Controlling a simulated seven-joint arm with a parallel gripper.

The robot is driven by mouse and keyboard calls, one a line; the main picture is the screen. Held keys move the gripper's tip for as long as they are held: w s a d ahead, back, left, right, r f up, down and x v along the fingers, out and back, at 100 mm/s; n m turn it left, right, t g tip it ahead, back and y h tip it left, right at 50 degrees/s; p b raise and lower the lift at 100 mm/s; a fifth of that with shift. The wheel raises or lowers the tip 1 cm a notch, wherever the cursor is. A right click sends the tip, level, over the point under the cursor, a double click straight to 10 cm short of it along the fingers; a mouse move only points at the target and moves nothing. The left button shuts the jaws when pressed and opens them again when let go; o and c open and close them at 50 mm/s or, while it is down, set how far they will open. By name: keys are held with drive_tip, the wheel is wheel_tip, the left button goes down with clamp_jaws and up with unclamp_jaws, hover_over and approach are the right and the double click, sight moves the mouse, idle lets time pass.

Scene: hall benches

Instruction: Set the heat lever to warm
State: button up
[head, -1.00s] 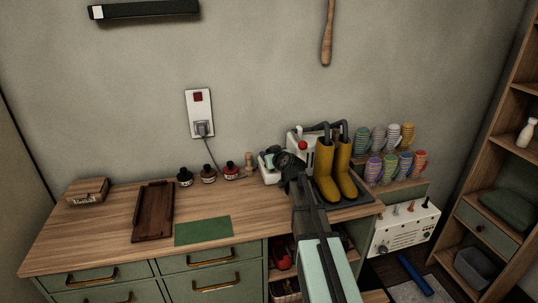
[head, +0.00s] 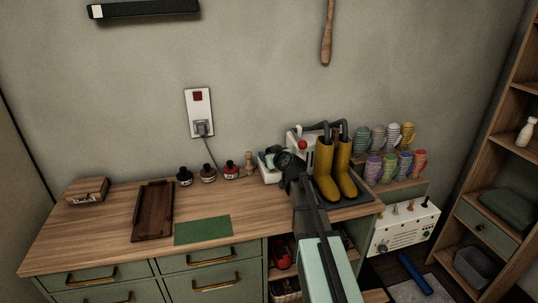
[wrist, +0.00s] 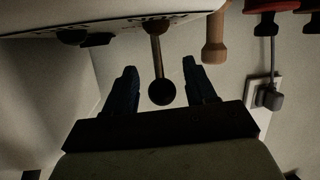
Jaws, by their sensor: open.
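The heat lever, a thin rod with a dark ball knob (wrist: 161,93), shows in the wrist view. It sticks out from a pale panel (wrist: 110,18) with dark markings. My gripper (wrist: 159,68) is open, one dark finger on each side of the lever, with visible gaps to the knob. In the head view my gripper (head: 275,160) is at the left side of the white boot dryer (head: 300,155), which has a red knob on top.
Ink bottles (head: 208,174) and a wooden stamp (head: 249,163) stand left of my gripper; the stamp also shows in the wrist view (wrist: 214,35). A wall socket (head: 200,115) has a plugged cable. Mittens (head: 388,168) are at the right.

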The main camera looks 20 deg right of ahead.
drive_tip(key=v, duration=1.3)
drive_tip(key=shift+w+r, duration=0.1)
